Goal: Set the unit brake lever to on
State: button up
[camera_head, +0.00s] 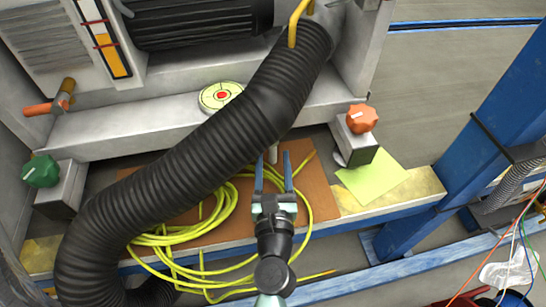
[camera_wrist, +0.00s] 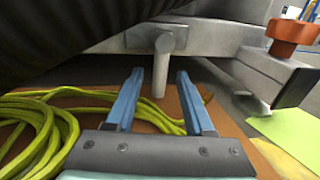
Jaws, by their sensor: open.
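A short grey metal lever (camera_head: 274,153) points down from the front of the unit; it is likely the brake lever, though no label is readable. In the wrist view the lever (camera_wrist: 162,65) hangs from a small block, straight ahead of my gripper (camera_wrist: 158,76). My gripper (camera_head: 273,160) is open, with blue fingers pointing at the lever.
A thick black corrugated hose (camera_head: 190,150) crosses close to the left of my gripper. Yellow cable (camera_head: 165,240) lies coiled on a brown board (camera_head: 320,200) below. An orange knob (camera_head: 362,118) is at right, a green knob (camera_head: 40,170) and an orange-tipped handle (camera_head: 50,104) at left.

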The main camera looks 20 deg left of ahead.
jog(key=shift+w+a, duration=0.1)
jog(key=shift+w, duration=0.15)
grip_shut()
dwell(1.4)
